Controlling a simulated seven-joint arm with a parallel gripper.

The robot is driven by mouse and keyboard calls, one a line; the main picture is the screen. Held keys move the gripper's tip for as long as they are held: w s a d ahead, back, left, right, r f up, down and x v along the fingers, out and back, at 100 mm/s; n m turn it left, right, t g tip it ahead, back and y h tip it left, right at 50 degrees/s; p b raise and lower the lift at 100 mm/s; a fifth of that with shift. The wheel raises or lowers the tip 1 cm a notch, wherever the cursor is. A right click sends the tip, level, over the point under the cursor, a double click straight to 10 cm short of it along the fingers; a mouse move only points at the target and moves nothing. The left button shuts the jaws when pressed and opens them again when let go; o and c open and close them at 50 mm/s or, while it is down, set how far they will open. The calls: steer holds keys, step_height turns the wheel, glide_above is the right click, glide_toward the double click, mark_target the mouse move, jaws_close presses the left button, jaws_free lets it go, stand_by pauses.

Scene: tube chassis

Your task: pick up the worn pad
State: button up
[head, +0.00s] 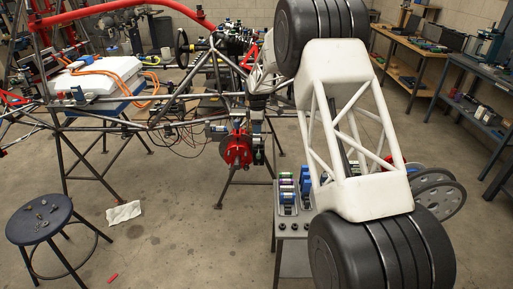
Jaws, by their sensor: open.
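A red brake part (236,150) stands out on the chassis, left of the picture's middle. I cannot pick out the worn pad for certain; small dark and light pieces sit close against the red part's right side. My gripper (258,138) hangs from my arm, pointing down, right beside the red part. It is open, and I see nothing held in it. Its fingertips are small and hard to tell from the parts behind, so I cannot tell whether they touch anything.
The tube chassis (95,121) stands on trestles, with loose wires below. A grey cart (293,255) with bins (287,190) stands right of the red part, partly behind my arm. A round stool (45,217) is at lower left. Workbenches line the right. The floor between is mostly clear.

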mark_target(257, 139)
steer(key=shift+f, duration=0.35)
steer(key=shift+f, duration=0.1)
steer(key=shift+f, duration=2.55)
steer(key=shift+c, duration=0.3)
jaws_close()
